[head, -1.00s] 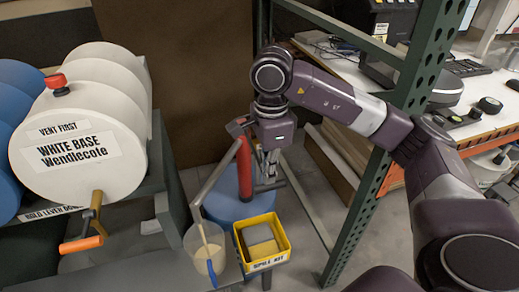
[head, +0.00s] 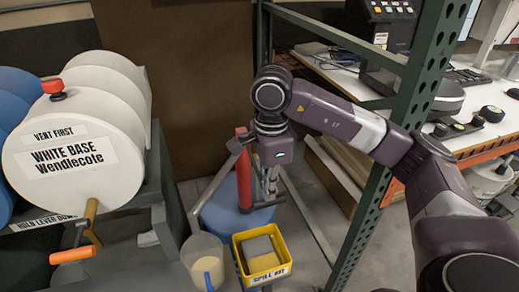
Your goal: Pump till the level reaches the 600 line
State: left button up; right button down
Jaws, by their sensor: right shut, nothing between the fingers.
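The red hand pump (head: 244,175) stands upright on a blue drum (head: 222,218), with a grey spout pipe (head: 213,187) sloping down to the left. Its end is above a clear measuring jug (head: 203,250). My right gripper (head: 268,187) points down just right of the pump's red body. It is shut and empty. Whether its fingers touch the pump handle cannot be told. My left gripper is not in view.
A yellow spill kit bin (head: 262,256) stands right of the jug. A green post (head: 395,150) stands close to my right arm. A bench (head: 330,85) is behind it.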

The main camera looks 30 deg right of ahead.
notch_tip(320, 180, up, 13)
jog(key=p, duration=0.9)
jog(key=shift+f, duration=0.15)
